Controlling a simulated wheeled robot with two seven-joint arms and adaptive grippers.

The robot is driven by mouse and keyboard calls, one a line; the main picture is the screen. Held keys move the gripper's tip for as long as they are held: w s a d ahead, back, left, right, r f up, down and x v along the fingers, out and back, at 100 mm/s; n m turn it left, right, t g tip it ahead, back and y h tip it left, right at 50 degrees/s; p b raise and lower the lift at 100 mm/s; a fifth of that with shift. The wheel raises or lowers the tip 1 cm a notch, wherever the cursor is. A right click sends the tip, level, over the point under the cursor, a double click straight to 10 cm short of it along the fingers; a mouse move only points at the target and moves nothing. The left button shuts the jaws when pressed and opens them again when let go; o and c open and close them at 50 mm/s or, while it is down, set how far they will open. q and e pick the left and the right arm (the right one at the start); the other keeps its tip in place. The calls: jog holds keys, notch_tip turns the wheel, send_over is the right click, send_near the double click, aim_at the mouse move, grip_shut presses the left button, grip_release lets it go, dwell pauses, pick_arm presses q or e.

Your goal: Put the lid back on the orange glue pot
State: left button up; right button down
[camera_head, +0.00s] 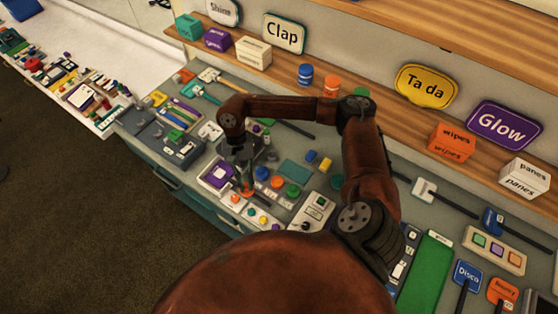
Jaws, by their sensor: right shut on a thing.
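My right gripper (246,184) points down over the worktop and is shut on a small orange piece, which looks like the lid; the fingers hide much of it. Just to the right, round pots stand on a grey tray: a blue one (262,173), an orange one (278,182) and a green one (293,190). Which orange item is the glue pot I cannot tell for sure, and whether it is uncovered is too small to see. Another orange pot (331,86) stands on the shelf between a blue and a green one. My left gripper is not in view.
A white tray with a purple item (217,175) lies just left of the gripper. A control box (313,212) and small coloured pieces crowd the worktop's front. The wooden shelf (400,125) behind carries boxes and signs. Little worktop is clear.

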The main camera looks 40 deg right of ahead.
jog(key=m+p, duration=0.1)
jog(key=d+m+y+p, duration=0.1)
jog(key=m, duration=0.1)
jog(key=shift+f, duration=0.1)
jog(key=shift+w+d+f+m+t+p, duration=0.15)
jog(key=shift+d+m+t+p, duration=0.15)
jog(key=shift+m+t+p, duration=0.45)
jog(key=shift+s+d+f+m+t+y+p, duration=0.15)
jog(key=shift+s+d+f+m+t+p, duration=0.5)
jog(key=shift+d+m, duration=1.45)
jog(key=shift+s+d+f+m+t+y+p, duration=0.15)
jog(key=shift+d+f+m+t+p, duration=0.55)
jog(key=shift+d+m+p, duration=1.35)
jog(key=shift+s+d+f+m+t+y+p, duration=0.1)
jog(key=shift+s+d+f+m+t+p, duration=0.55)
jog(key=shift+d+m, duration=1.45)
pick_arm(q)
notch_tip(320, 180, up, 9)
jog(key=b, duration=0.2)
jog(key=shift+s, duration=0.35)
pick_arm(e)
jog(key=shift+w+a+f+m+t, duration=0.15)
jog(key=shift+a+f+m, duration=0.15)
jog(key=shift+f, duration=0.15)
jog(key=shift+w+a+f+m+t, duration=0.1)
jog(key=shift+a+f+m, duration=0.2)
jog(key=shift+f, duration=0.15)
